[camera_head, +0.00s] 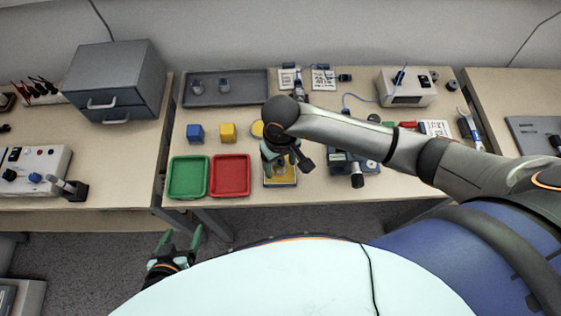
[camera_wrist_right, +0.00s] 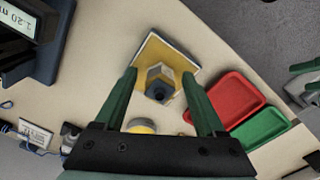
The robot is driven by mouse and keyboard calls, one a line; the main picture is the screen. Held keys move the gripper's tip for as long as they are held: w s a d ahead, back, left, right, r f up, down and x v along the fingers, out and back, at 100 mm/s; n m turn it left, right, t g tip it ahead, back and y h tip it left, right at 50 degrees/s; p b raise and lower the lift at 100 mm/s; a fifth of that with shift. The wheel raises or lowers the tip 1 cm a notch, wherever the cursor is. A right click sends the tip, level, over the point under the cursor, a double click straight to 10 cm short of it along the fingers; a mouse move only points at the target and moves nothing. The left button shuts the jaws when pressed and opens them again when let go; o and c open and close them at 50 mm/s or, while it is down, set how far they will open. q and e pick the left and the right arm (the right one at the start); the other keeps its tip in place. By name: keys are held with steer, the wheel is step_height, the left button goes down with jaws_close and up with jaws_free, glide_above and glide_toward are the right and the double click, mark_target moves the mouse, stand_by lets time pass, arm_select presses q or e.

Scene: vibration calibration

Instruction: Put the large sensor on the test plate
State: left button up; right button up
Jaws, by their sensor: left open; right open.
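In the right wrist view, a six-sided yellow-and-grey block with a dark round top (camera_wrist_right: 160,84), seemingly the large sensor, stands on a square yellow plate with a pale rim (camera_wrist_right: 178,48), seemingly the test plate. My right gripper (camera_wrist_right: 159,73) is open, with a finger on either side of the block and visible gaps. In the head view the yellow plate (camera_head: 281,181) lies near the table's front edge, partly hidden under my right gripper (camera_head: 287,163). The block is mostly hidden there. My left gripper (camera_head: 180,240) is open and empty, off the table's front edge.
A green tray (camera_head: 188,177) and a red tray (camera_head: 231,175) lie left of the plate. A blue cube (camera_head: 195,133), a yellow cube (camera_head: 227,132) and a yellow disc (camera_head: 257,128) sit behind. A grey tray (camera_head: 250,91) holds two small grey pieces. A dark device (camera_head: 340,163) stands right.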

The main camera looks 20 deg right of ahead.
mark_target(281, 162)
steer(key=shift+r, duration=0.15)
steer(key=shift+w+r, duration=0.1)
steer(key=shift+r, duration=0.3)
step_height(281, 162, up, 11)
stand_by(0.5)
